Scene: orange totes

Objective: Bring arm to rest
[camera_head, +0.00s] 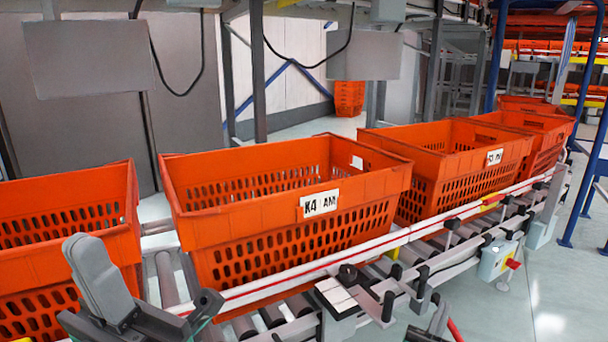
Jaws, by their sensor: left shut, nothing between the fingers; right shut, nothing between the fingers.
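My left gripper (86,254) is at the lower left of the head view. Its grey fingers are together and point up, with nothing between them. It appears in front of the leftmost orange tote and the conveyor; whether it touches either is unclear. My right gripper (438,321) shows only in part at the bottom edge, right of centre. It is shut and empty, in front of the conveyor's near side. Most of both arms is out of view.
Orange totes stand in a row on the roller conveyor (272,317): a left one (70,245), a labelled middle one (290,245) and more to the right (455,185). A white and red rail (400,238) runs along the near side. Open floor (545,290) lies at right.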

